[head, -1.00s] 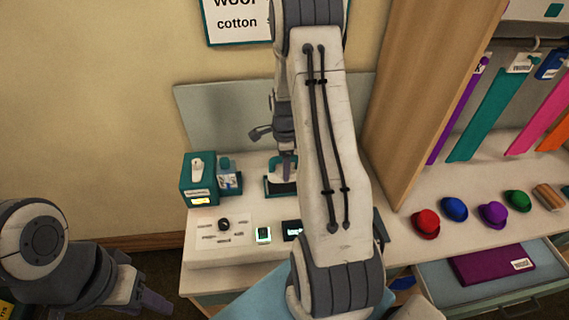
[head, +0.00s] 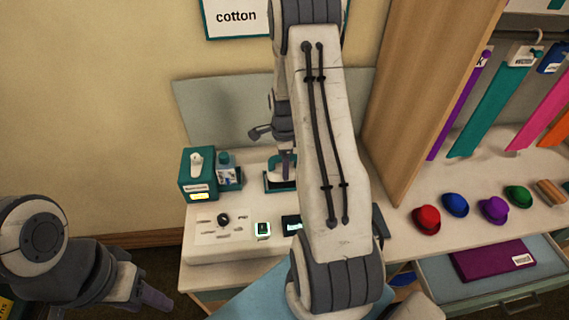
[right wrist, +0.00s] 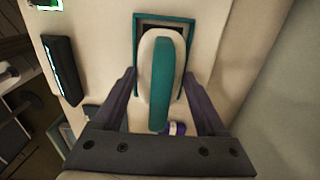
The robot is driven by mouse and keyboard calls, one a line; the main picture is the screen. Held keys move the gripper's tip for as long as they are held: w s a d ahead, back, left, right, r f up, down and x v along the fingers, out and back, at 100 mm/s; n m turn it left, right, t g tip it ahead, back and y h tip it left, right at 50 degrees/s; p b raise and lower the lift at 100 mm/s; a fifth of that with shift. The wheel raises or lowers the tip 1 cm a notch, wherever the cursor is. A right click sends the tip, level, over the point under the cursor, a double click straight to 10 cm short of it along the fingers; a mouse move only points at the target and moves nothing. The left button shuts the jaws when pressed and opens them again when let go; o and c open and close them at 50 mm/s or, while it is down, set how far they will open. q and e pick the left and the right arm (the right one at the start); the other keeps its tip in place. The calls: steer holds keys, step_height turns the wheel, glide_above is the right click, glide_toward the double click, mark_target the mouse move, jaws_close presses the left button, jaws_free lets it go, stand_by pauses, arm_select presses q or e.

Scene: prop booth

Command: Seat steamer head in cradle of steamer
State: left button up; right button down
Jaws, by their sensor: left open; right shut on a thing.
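The steamer head (right wrist: 160,80), white with a teal strip, is between the fingers of my right gripper (right wrist: 158,76), which is shut on it. The teal-rimmed cradle (right wrist: 189,24) lies under and beyond the head in the right wrist view, with part of its dark opening showing. I cannot tell whether the head touches it. In the head view the cradle (head: 270,185) is partly hidden by my right arm, and my right gripper (head: 283,160) is right above it. The white steamer panel (head: 205,245) is in front. My left gripper (head: 155,297) is open and empty, low at the left.
Several hats (head: 456,205) sit to the right, above an open drawer (head: 485,290). A wooden partition (head: 415,100) stands behind.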

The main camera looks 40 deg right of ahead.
steer(key=shift+f, duration=0.1)
stand_by(0.3)
steer(key=shift+f+b, duration=0.6)
steer(key=shift+f, duration=0.15)
steer(key=shift+f, duration=0.3)
steer(key=shift+f+b, duration=0.3)
steer(key=shift+b, duration=0.05)
stand_by(0.4)
jaws_free()
